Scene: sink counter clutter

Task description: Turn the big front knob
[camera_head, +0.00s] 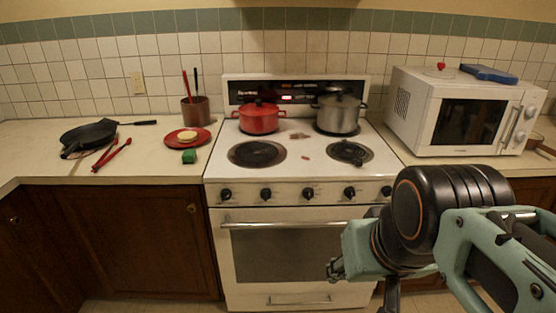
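The white stove (290,177) stands in the middle of the counter. Its front panel carries several black knobs in a row, from the far-left knob (226,194) past the middle knob (308,193) to the far-right knob (386,191). They look much alike in size, so I cannot tell which one is the big front knob. My gripper (337,269) is in front of the oven's right side, below the right-hand knobs and apart from them in the picture. My arm hides much of it, and its finger opening is unclear. I see nothing held.
A red pot (258,120) and a steel pot (338,112) stand on the rear burners. The oven handle (290,225) runs below the knobs. A microwave (460,112) is at right. A black pan (88,135), red tongs (111,155) and red plate (187,137) lie at left.

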